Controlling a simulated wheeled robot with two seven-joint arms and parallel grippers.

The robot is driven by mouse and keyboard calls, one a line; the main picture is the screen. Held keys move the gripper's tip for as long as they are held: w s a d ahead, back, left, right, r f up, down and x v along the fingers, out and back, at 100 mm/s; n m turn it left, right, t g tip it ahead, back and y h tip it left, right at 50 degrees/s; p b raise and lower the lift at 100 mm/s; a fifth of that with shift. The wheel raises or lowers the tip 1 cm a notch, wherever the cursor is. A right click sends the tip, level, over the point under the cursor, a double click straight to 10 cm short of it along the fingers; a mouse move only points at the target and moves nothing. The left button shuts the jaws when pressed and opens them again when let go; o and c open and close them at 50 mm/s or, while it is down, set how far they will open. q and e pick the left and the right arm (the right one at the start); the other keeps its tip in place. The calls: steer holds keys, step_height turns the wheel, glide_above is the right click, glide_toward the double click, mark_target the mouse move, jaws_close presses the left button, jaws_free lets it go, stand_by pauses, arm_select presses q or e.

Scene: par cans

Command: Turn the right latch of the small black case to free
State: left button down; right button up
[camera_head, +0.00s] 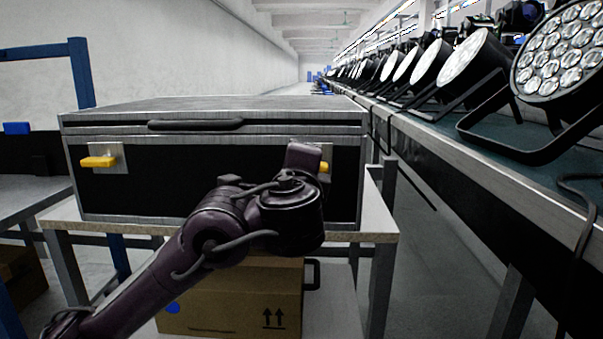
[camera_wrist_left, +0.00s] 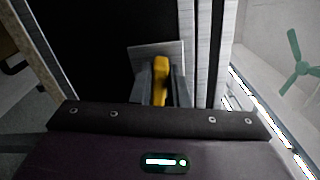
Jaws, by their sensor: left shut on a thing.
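The small black case (camera_head: 140,185) with silver edging stands closed on a table, with its front towards me. Its left latch (camera_head: 98,162) is a yellow lever lying level on a metal plate. Its right latch (camera_head: 323,167) is mostly hidden behind my left gripper (camera_head: 305,165) in the head view. In the left wrist view the yellow lever of the right latch (camera_wrist_left: 161,72) sits between the fingers of my left gripper (camera_wrist_left: 160,90), which are shut on it. The lever runs along the case's lid seam there. My right gripper is not in view.
The case's table (camera_head: 375,215) has a narrow free strip in front. A cardboard box (camera_head: 230,300) stands below it. At the right, a long bench (camera_head: 500,170) carries a row of par cans (camera_head: 560,50). A blue frame (camera_head: 82,75) stands at the left.

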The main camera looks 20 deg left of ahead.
arm_select(q)
steer(key=n, duration=0.1)
steer(key=n+b, duration=0.1)
steer(key=shift+f+n, duration=0.2)
steer(key=shift+n, duration=0.1)
stand_by(0.3)
steer(key=c, duration=1.4)
jaws_free()
steer(key=shift+r, duration=0.1)
